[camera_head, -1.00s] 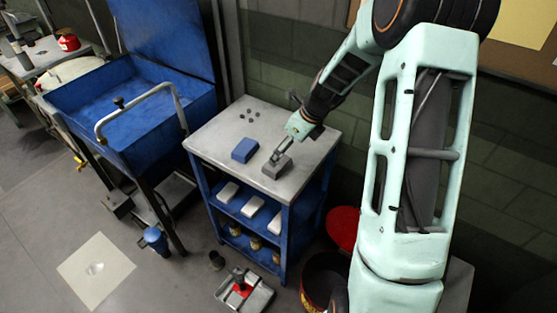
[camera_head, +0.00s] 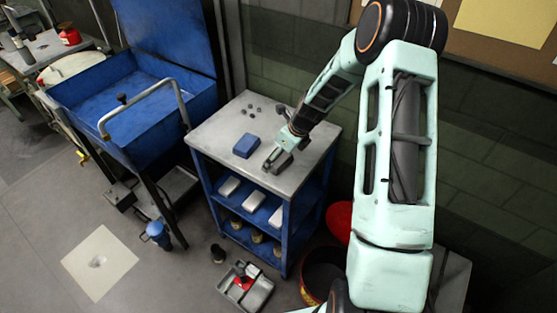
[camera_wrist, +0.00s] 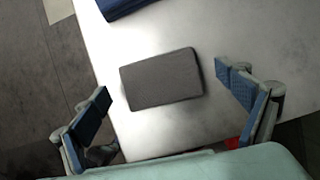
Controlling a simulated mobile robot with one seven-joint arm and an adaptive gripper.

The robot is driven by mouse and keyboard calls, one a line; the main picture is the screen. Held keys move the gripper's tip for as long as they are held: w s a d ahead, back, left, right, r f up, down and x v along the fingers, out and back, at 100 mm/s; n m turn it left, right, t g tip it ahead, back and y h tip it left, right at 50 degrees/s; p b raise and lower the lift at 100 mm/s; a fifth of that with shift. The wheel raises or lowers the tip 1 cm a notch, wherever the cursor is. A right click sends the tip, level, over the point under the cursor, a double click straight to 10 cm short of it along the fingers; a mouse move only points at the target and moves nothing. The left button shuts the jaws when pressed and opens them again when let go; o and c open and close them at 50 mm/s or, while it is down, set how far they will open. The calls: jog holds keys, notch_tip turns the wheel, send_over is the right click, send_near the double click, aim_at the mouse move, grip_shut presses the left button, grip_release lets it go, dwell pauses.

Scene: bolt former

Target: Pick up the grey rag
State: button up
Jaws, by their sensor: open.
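The grey rag (camera_wrist: 161,80) is a flat, dark grey folded block on the metal cart top, near its front edge. In the wrist view it lies between and a little beyond the open fingers of my gripper (camera_wrist: 168,105), apart from both. In the head view my gripper (camera_head: 274,158) is over the cart top (camera_head: 222,128), and the grey rag (camera_head: 283,164) shows partly behind it. My gripper is open and empty.
A blue folded rag (camera_head: 246,145) lies to the left on the cart top, and its edge shows in the wrist view (camera_wrist: 122,6). Several small dark pieces (camera_head: 250,109) lie farther back. A blue parts washer (camera_head: 135,95) with a curved pipe stands left of the cart.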

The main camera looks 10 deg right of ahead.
jog(key=c, duration=1)
jog(key=shift+c, duration=0.2)
jog(key=shift+r, duration=0.45)
notch_tip(320, 180, up, 2)
jog(key=shift+r, duration=0.1)
jog(key=s+a+r, duration=0.1)
jog(key=r, duration=0.1)
jog(key=s+a+r, duration=0.1)
jog(key=s+a+r+b, duration=0.1)
jog(key=r, duration=0.1)
jog(key=shift+s+a+r, duration=0.15)
jog(key=shift+a+r, duration=0.1)
jog(key=shift+r, duration=0.05)
jog(key=s+a+r+b, duration=0.1)
jog(key=s+a+r, duration=0.3)
jog(key=s+a, duration=0.2)
jog(key=shift+s+a+r, duration=0.15)
jog(key=shift+s+a, duration=0.1)
jog(key=shift+a, duration=0.05)
